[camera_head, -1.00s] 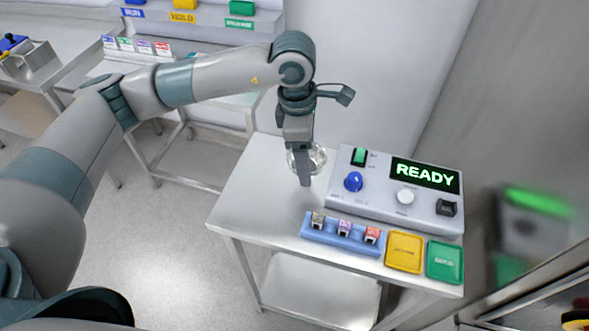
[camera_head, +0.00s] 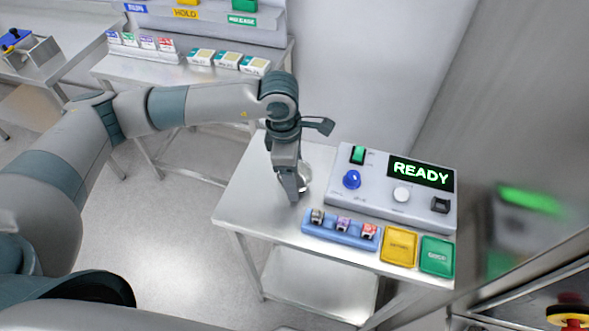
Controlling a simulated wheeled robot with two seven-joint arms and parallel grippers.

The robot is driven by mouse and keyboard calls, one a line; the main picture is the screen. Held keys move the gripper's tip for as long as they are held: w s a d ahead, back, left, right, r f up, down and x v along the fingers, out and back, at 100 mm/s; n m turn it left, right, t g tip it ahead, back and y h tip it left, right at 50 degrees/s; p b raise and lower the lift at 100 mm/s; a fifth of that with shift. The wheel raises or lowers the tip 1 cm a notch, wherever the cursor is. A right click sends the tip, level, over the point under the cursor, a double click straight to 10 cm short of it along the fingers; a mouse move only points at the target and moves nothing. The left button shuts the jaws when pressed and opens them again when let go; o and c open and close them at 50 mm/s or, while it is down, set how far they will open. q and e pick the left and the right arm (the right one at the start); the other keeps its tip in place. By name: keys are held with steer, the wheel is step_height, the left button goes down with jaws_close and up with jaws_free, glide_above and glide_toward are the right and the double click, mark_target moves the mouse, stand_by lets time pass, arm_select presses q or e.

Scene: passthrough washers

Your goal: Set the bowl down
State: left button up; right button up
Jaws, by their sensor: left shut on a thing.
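The bowl (camera_head: 305,177) is small, clear and glassy. It shows only in part behind my left gripper (camera_head: 293,197), over the left part of the metal table (camera_head: 250,203). My left gripper points down and is shut on the bowl. The fingers and wrist hide much of the bowl, and I cannot tell whether it touches the table top. My right gripper is not in view.
A grey console (camera_head: 385,190) with a READY screen, knobs and switches stands right of the bowl. In front are a blue rack (camera_head: 338,232) with small items, a yellow tray (camera_head: 399,247) and a green tray (camera_head: 437,256). The table's left part is clear.

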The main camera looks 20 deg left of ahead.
arm_select(q)
steer(key=shift+f, duration=0.2)
steer(key=shift+f, duration=0.15)
steer(key=shift+f+b, duration=0.1)
steer(key=shift+b, duration=0.2)
steer(key=o, duration=1.1)
steer(key=shift+c, duration=0.2)
steer(key=shift+r+p, duration=0.3)
